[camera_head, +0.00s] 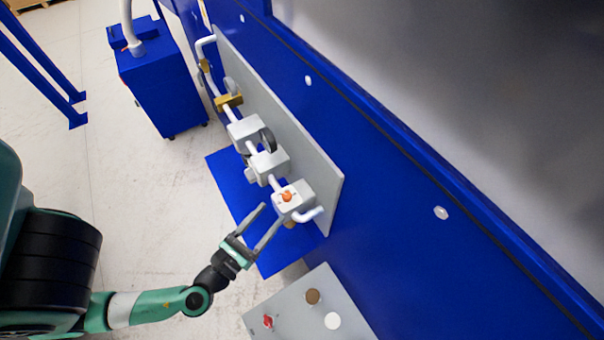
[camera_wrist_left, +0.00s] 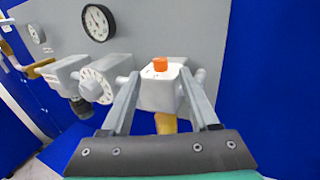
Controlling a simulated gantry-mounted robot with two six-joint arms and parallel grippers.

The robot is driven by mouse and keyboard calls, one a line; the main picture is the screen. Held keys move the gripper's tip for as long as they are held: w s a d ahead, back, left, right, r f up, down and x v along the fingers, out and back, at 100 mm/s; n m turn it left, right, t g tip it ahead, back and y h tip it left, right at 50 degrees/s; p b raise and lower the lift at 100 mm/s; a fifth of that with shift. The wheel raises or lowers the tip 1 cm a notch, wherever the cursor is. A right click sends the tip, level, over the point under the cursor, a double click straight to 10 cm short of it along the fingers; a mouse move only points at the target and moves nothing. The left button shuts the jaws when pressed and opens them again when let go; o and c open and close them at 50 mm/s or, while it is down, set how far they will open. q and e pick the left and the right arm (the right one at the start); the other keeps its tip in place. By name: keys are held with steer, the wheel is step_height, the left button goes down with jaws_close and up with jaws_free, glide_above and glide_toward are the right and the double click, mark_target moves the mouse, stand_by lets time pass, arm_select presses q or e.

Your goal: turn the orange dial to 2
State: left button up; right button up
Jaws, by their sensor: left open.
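The orange dial (camera_head: 287,196) sits on top of a grey valve box (camera_head: 298,204) at the near end of a pipe row on a grey panel. In the left wrist view the orange dial (camera_wrist_left: 160,64) stands up from the box (camera_wrist_left: 161,92), between and beyond my fingers. My left gripper (camera_head: 272,222) is open and empty, its fingers pointing at the box; it also shows in the left wrist view (camera_wrist_left: 159,90). I cannot read the dial's numbers or its setting. My right gripper is not in view.
Next to the box is a grey unit with a numbered dial (camera_wrist_left: 97,86), and a round gauge (camera_wrist_left: 98,22) is on the panel (camera_head: 318,175). A control box with buttons (camera_head: 281,301) stands nearby. A blue wall (camera_head: 400,190) rises behind the panel.

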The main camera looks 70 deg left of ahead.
mark_target(294, 190)
arm_select(q)
steer(key=shift+w+a, duration=0.3)
steer(key=shift+w, duration=0.15)
steer(key=p+x, duration=0.1)
steer(key=x, duration=0.8)
steer(key=shift+r+p, duration=0.1)
steer(key=shift+p, duration=0.3)
steer(key=shift+w+a, duration=0.3)
steer(key=shift+w, duration=0.25)
jaws_close()
